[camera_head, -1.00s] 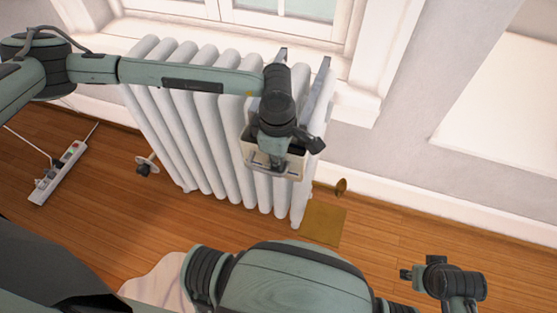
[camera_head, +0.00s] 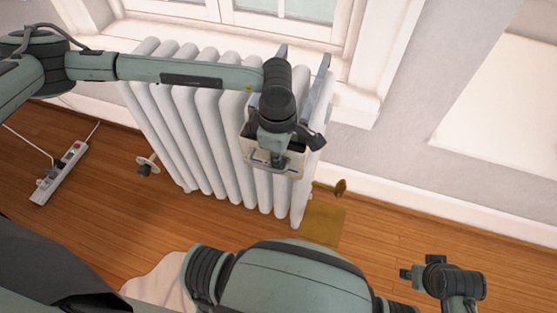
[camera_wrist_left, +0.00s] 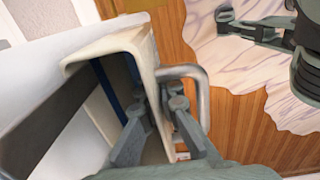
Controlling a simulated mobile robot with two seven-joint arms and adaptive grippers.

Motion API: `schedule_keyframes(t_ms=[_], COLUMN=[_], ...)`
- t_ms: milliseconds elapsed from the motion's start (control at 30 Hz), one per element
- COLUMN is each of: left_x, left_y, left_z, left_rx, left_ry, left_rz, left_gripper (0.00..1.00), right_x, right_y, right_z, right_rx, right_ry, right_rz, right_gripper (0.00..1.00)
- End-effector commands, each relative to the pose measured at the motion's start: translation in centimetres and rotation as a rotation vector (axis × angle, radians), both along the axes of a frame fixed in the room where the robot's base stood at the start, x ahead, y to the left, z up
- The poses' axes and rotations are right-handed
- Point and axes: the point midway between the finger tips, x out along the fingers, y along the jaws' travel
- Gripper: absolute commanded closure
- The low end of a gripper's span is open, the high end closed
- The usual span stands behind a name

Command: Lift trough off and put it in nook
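The trough (camera_head: 254,152) is a pale, box-like container at the right end of the white radiator (camera_head: 205,125). In the left wrist view the trough (camera_wrist_left: 110,42) shows its cream rim, a dark blue inside and a metal bar handle (camera_wrist_left: 203,88) on its front. My left gripper (camera_wrist_left: 164,98) has one finger inside the front wall and one outside, between wall and handle, and looks closed on that wall. In the head view the wrist covers much of the trough. My right gripper (camera_head: 407,273) is empty over the floor at lower right, its fingers apart. I cannot identify the nook.
Two metal straps (camera_head: 319,88) rise behind the trough at the radiator's end. A power strip (camera_head: 60,172) lies on the floor at left. A brownish floor patch (camera_head: 322,225) and a small brown object (camera_head: 340,187) are near the radiator's right foot. Wood floor at right is clear.

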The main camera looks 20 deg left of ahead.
Motion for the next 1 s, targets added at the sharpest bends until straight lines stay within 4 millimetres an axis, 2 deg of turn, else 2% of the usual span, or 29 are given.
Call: schedule_keyframes(t_ms=[633, 1000], left_x=[0.1, 0.1], left_y=[0.0, 0.0], left_z=[3.5, 3.8], left_rx=[-0.001, -0.001], left_ry=[-0.002, -0.003], left_rz=[0.000, 0.000], left_gripper=[1.00, 1.00], right_x=[0.0, 0.0], right_y=[0.0, 0.0], right_z=[1.9, 2.0], right_rx=[0.000, 0.000], right_ry=[-0.001, -0.001], right_rz=[0.000, 0.000], right_gripper=[0.60, 0.60])
